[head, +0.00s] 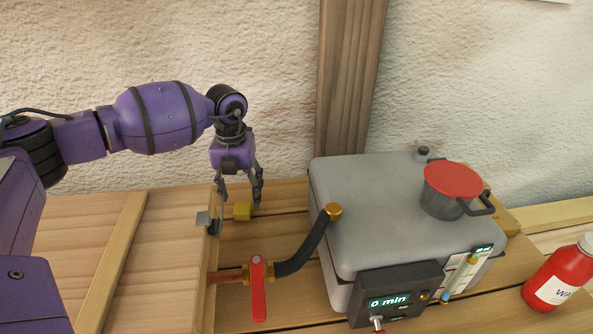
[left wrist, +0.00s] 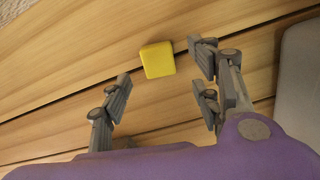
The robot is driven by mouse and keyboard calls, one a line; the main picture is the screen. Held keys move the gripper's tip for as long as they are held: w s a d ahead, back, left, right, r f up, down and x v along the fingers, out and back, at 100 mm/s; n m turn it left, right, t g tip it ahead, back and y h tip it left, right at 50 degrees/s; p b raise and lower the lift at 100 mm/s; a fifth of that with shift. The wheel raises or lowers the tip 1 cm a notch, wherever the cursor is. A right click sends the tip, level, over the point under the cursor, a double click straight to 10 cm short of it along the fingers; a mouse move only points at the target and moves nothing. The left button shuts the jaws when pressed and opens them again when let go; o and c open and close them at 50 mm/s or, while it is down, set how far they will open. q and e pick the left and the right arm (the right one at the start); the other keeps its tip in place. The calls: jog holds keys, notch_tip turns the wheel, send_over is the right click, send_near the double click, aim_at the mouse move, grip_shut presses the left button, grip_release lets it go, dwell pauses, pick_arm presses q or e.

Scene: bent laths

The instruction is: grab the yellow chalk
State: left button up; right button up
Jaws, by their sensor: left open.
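The yellow chalk (head: 242,211) is a small yellow block lying on the wooden slatted surface, left of the grey box in the head view. In the left wrist view the yellow chalk (left wrist: 157,59) lies just beyond the fingertips, in the span between them. My left gripper (head: 238,203) points down over the chalk, with its fingers apart and nothing between them. The open fingers also show in the left wrist view (left wrist: 163,72). I cannot tell whether a finger touches the chalk. My right gripper is not in view.
A grey box (head: 340,235) with a black hose (head: 305,253) stands right of the chalk. A red-handled valve (head: 258,288) is in front. A small metal bracket (head: 205,219) sits close on the left. A red-lidded pot (head: 447,190) and a red bottle (head: 558,275) are further right.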

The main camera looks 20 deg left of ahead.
aim_at(242, 207)
pick_arm(q)
notch_tip(242, 207, down, 4)
jog(key=shift+s+a, duration=0.1)
jog(key=shift+f, duration=0.25)
jog(key=c, duration=1.2)
jog(key=shift+c, duration=0.3)
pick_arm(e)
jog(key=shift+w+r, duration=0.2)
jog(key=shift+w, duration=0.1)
